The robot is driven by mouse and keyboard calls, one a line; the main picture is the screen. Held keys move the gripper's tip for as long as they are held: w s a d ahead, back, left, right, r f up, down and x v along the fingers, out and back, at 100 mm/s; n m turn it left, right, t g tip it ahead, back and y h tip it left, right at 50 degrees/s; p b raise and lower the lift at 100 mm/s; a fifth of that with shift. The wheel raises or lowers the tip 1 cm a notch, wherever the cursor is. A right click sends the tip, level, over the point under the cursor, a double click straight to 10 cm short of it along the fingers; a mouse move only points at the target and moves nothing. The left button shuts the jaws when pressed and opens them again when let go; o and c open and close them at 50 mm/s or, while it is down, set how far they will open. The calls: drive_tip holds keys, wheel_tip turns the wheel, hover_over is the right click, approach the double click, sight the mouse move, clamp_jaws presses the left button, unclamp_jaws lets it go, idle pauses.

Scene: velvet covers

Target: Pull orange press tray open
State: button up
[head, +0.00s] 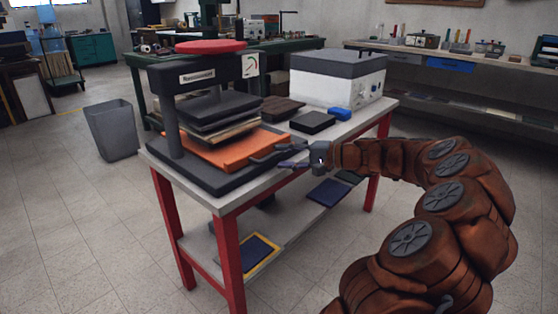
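The orange press tray (222,150) lies flat at the base of a dark press (172,112) on the red-legged table. Part of it extends out from under the press plates toward the front right. A dark handle (268,151) shows at its right edge. My gripper (288,156) reaches in from the right at tray height, its fingers at or beside the handle. The fingers are small and dark here, and I cannot tell whether they are closed on the handle.
A white box with a grey lid (338,80) and a black block (312,122) stand on the same table (222,204). Flat covers (328,191) lie on the lower shelf. A grey bin (111,130) stands left on the floor. Open floor lies in front of the table.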

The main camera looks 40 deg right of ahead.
drive_tip(key=shift+x, duration=1.1)
drive_tip(key=shift+s, duration=0.1)
clamp_jaws()
